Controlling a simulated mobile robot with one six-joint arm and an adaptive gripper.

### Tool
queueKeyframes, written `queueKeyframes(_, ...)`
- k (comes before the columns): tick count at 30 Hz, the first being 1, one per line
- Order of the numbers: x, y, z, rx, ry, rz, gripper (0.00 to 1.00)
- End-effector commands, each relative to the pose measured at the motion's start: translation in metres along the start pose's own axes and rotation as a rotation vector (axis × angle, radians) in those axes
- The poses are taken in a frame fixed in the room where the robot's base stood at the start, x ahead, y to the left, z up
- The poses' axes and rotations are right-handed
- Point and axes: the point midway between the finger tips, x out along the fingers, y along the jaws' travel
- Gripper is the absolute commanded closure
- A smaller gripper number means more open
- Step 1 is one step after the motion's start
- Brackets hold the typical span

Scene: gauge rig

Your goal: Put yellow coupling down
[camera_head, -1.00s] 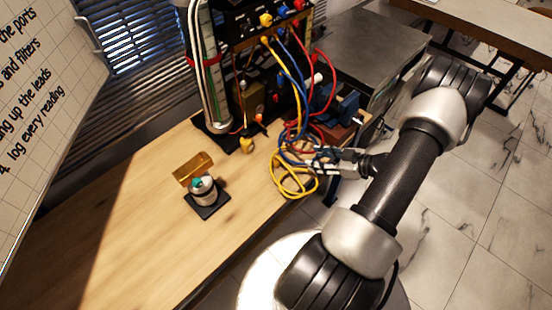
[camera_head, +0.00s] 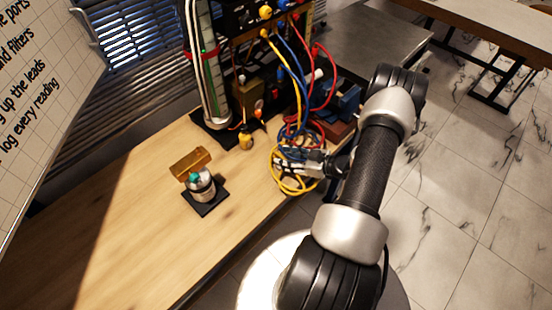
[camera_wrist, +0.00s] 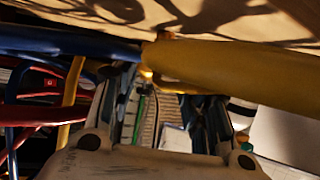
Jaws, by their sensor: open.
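A small yellow piece (camera_head: 246,139), which may be the yellow coupling, stands on the wooden bench (camera_head: 140,215) by the foot of the rig. My gripper (camera_head: 283,168) is open, low over the bench's right edge among looped yellow, blue and red leads (camera_head: 292,186), to the right of that piece. In the wrist view a thick yellow lead (camera_wrist: 235,72) and a blue lead (camera_wrist: 65,42) cross close in front of my open fingers (camera_wrist: 168,95). No coupling can be made out between the fingers; the leads partly hide that space.
The gauge rig (camera_head: 212,95) with its tall tube and hanging leads stands behind. A silver pot with a teal top (camera_head: 201,184) sits on a black pad (camera_head: 206,204), beside a brass-coloured block (camera_head: 190,163). The bench front left is clear.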

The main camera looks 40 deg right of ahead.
Motion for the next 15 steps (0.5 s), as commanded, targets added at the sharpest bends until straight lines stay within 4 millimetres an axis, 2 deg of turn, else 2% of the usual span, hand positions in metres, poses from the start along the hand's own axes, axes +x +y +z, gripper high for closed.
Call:
queueKeyframes(9, 0.044, 0.000, 0.002, 0.000, 0.000, -0.003, 0.57)
queueKeyframes(15, 0.050, 0.000, 0.001, 0.001, 0.000, -0.001, 0.57)
